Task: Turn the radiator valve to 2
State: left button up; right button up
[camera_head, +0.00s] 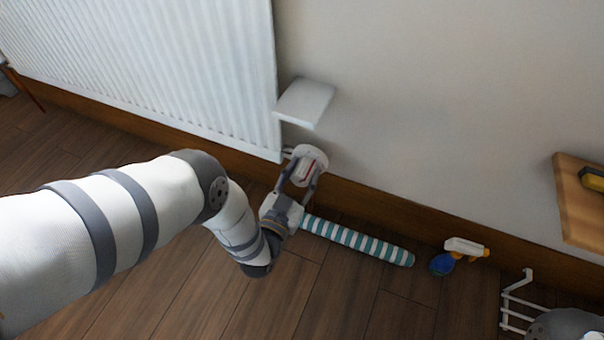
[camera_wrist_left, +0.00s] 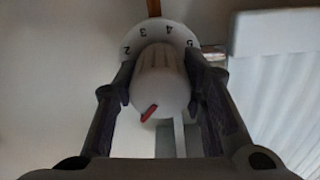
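The radiator valve is a pale round knob with a red mark (camera_head: 308,165), low on the wall beside the radiator's lower right corner. In the left wrist view the ribbed knob (camera_wrist_left: 160,85) stands before a dial collar (camera_wrist_left: 167,28) with upside-down figures 2, 3, 4 and 5 visible. The red mark is at the knob's lower left, away from the 2. My left gripper (camera_head: 299,182) has one finger on each side of the knob, very close to it; I cannot tell whether they press on it. My right gripper is not in view.
The white radiator (camera_head: 150,65) fills the upper left. A white shelf (camera_head: 306,101) juts out above the valve. A white rack (camera_head: 515,300) and a wooden shelf (camera_head: 582,212) are at right.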

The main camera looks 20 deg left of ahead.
pick_arm(q)
jog(key=shift+m, duration=0.4)
jog(key=shift+c, duration=0.4)
jog(key=m, duration=0.7)
jog(key=shift+p, duration=0.35)
jog(key=m, duration=0.4)
jog(key=shift+m, duration=2)
jog(key=shift+a, duration=0.1)
jog(key=o, duration=1.2)
jog(key=shift+c, duration=0.2)
